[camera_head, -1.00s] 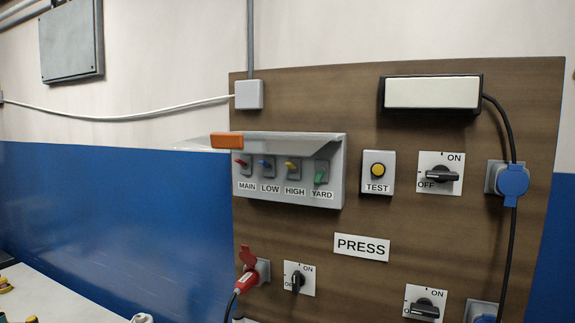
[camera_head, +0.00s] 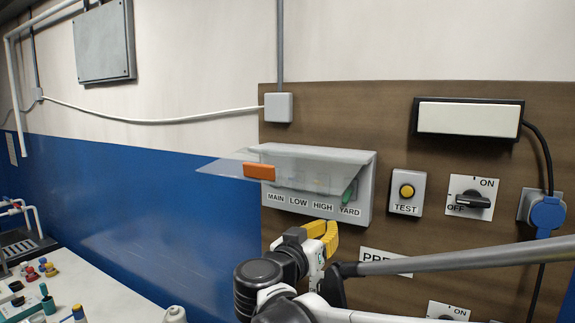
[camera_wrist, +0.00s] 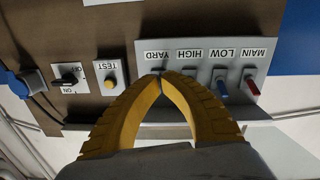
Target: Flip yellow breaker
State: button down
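The grey breaker box (camera_head: 367,190) hangs on the brown board with its clear lid (camera_head: 225,167) raised. Its breakers are labelled MAIN, LOW, HIGH and YARD. The yellow breaker, above HIGH, is blurred behind the lid in the head view; in the wrist view, which is upside down, my finger hides its lever. My gripper (camera_head: 330,232) has yellow fingers and is just below the box, near HIGH and YARD. In the wrist view my gripper (camera_wrist: 160,76) has its fingertips together, empty, over the YARD side. I cannot tell whether they touch anything.
The red lever (camera_wrist: 252,87) and blue lever (camera_wrist: 222,88) are beside the fingers. The green lever (camera_head: 348,193) is at the box's right end. A TEST button (camera_head: 406,191) and rotary switch (camera_head: 473,201) are farther right.

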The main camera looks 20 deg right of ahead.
jog(key=w+a+r+m+t+h+p, duration=0.1)
jog(key=w+a+r+t+h, duration=0.1)
jog(key=r, duration=0.5)
jog(key=shift+w+a, duration=0.8)
jog(key=shift+a, duration=0.15)
jog(key=p+x, duration=0.2)
jog(key=x, duration=0.8)
jog(key=shift+r, duration=0.2)
jog(key=shift+f, duration=0.1)
jog(key=shift+a+f+t+h+b, duration=0.15)
jog(key=shift+t+h+b, duration=0.2)
jog(key=shift+b, duration=0.25)
